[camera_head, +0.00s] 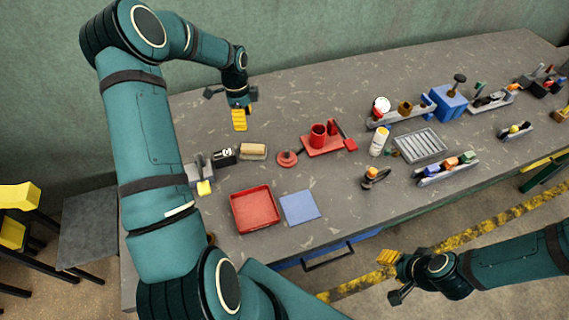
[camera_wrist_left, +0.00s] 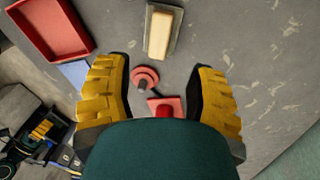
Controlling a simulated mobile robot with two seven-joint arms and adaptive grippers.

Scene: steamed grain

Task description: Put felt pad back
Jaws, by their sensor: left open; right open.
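A flat blue square (camera_head: 300,207) lies on the grey table, right of a red tray. A cream block (camera_head: 253,151) sits on a dark holder behind the tray. I cannot tell for sure which of the two is the felt pad. The block and its holder also show at the top of the left wrist view (camera_wrist_left: 161,32). My left gripper (camera_head: 239,121) is open and empty above the table's back part, behind the cream block. Its yellow fingers are spread in the left wrist view (camera_wrist_left: 160,80). My right gripper (camera_head: 390,262) is open and empty beyond the table's front edge.
The red tray (camera_head: 254,228) looks empty. A red round piece (camera_head: 287,158) and a red stand with a cup (camera_head: 318,137) are right of the cream block. A white bottle (camera_head: 379,142), a slatted metal tray (camera_head: 420,146) and a blue box (camera_head: 448,103) stand further right. The back table strip is clear.

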